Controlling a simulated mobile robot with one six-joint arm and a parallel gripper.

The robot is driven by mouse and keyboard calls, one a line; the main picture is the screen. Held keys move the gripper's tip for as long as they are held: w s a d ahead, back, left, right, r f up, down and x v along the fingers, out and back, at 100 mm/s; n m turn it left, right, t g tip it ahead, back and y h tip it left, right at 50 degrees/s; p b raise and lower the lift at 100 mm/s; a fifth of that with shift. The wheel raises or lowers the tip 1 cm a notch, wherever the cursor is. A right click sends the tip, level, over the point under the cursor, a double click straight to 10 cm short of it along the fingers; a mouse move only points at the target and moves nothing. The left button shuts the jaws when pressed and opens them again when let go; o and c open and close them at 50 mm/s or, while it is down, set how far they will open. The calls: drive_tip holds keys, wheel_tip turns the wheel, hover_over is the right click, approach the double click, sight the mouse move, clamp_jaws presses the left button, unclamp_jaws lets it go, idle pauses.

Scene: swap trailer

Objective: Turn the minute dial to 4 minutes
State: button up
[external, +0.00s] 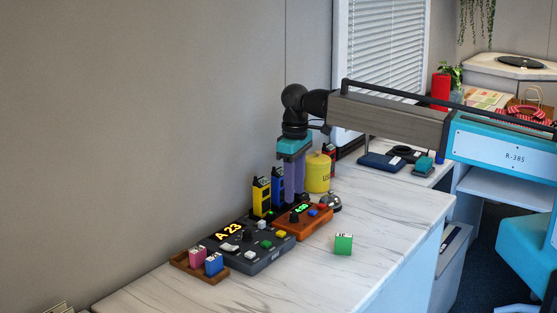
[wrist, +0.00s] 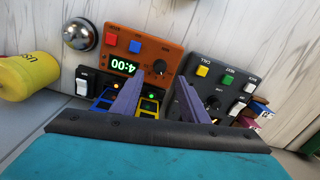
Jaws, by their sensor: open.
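The orange timer box (external: 316,218) stands on the white marbled counter, and it also shows in the wrist view (wrist: 140,45). Its green display (wrist: 124,66) appears to read 4:00, upside down in the wrist view. Its black minute dial (wrist: 160,67) is beside the display, with its pointer too small to read. My gripper (external: 294,199) points down just behind the timer in the external view. In the wrist view my gripper (wrist: 160,84) is open, its two purple fingers apart and empty. The dial appears just beyond the gap between the fingertips, with no visible contact.
A grey console (external: 262,258) adjoins the timer. Yellow (external: 261,196) and blue (external: 278,187) radios stand close by my fingers. A yellow canister (external: 318,172) and a bell (external: 331,203) are at the right.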

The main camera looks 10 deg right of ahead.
wheel_tip(320, 180, up, 7)
drive_tip(key=b, duration=0.1)
idle(0.4)
idle(0.4)
